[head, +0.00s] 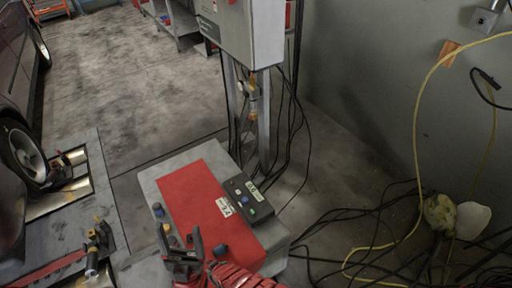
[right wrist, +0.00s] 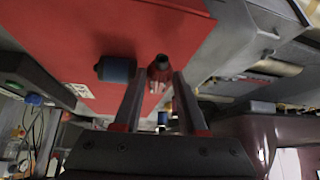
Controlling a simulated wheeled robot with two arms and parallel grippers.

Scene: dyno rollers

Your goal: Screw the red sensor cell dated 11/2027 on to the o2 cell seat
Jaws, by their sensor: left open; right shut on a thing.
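My right gripper (right wrist: 158,75) is shut on a small red cell (right wrist: 160,70) with a dark end, just over the red mat in the right wrist view. The printed date cannot be read. The o2 cell seat cannot be made out for sure; a small fitting (head: 252,100) hangs under the wall box.
The red mat (head: 190,185) lies on a grey cart top. A black box with buttons (head: 248,198) sits at its right. Another blue cell (head: 158,210) is at its left edge. A grey cabinet (head: 245,35) stands behind. Cables cover the floor at right; a car and rollers are left.

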